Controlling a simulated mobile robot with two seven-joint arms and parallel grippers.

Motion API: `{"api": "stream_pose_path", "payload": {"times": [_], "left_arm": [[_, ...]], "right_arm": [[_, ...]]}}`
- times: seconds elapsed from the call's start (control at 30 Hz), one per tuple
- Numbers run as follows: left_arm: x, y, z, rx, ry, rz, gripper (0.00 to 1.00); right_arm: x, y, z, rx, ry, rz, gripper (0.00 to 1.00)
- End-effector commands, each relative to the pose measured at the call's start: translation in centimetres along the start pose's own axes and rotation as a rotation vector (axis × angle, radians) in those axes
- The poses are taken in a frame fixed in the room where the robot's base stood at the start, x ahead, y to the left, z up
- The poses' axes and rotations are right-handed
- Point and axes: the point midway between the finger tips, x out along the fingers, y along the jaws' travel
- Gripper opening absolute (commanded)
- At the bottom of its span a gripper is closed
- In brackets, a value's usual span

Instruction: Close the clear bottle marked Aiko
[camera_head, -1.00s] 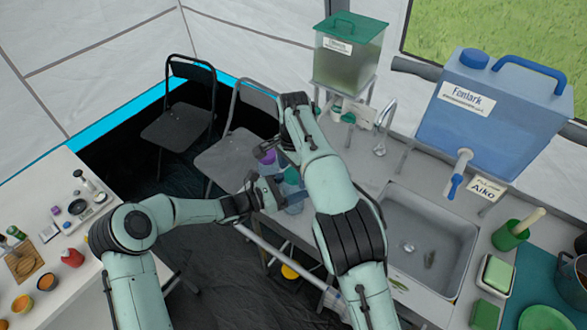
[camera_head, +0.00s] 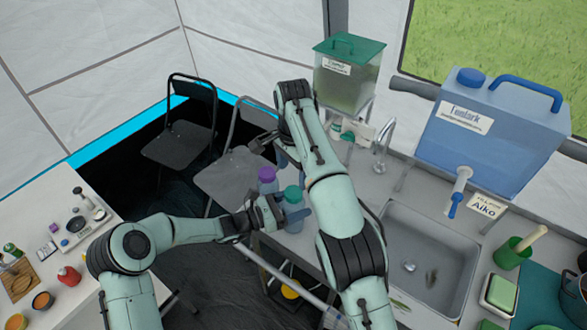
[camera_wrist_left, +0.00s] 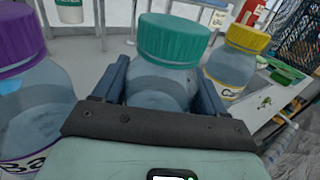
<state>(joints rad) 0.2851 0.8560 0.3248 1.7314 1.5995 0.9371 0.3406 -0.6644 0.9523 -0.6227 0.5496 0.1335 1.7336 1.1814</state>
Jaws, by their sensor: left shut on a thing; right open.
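A clear bottle with a teal cap (camera_head: 292,193) stands at the counter's left end. My left gripper (camera_head: 276,211) is shut around its body. In the left wrist view the bottle (camera_wrist_left: 160,88) is between the fingers, and its teal cap (camera_wrist_left: 173,38) sits on its top; I cannot tell how tight. Any name on this bottle is hidden by the gripper. A card reading Aiko (camera_head: 485,206) is by the blue tank's tap. My right gripper (camera_head: 268,148) is open and empty, above and behind the bottles, apart from the teal cap.
A purple-capped bottle (camera_wrist_left: 28,100) stands left of the held one, and a yellow-capped bottle (camera_wrist_left: 235,62) stands to its right. The sink (camera_head: 425,255), blue tank (camera_head: 490,135) and green-lidded tank (camera_head: 347,80) are farther right. Folding chairs (camera_head: 185,135) stand behind.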

Motion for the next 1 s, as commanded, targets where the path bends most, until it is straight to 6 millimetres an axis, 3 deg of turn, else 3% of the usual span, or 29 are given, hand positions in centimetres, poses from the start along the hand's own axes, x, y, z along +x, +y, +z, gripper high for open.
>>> {"api": "stream_pose_path", "payload": {"times": [0.1,0.13,0.2,0.57,1.0], "left_arm": [[0.0,0.0,0.0,0.0,0.0,0.0,0.0],[0.0,0.0,0.0,0.0,0.0,0.0,0.78],[0.0,0.0,0.0,0.0,0.0,0.0,1.0],[-1.1,0.1,-0.1,0.0,0.0,0.003,1.0],[-10.3,0.0,-0.2,0.0,0.002,0.004,1.0]], "right_arm": [[0.0,0.0,0.0,0.0,0.0,0.0,0.8],[0.0,0.0,0.0,0.0,0.0,0.0,0.8],[0.0,0.0,0.0,0.0,0.0,0.0,0.8],[0.5,0.1,0.1,0.0,-0.002,0.003,0.8],[3.3,0.8,0.7,0.0,-0.015,0.019,0.8]]}}
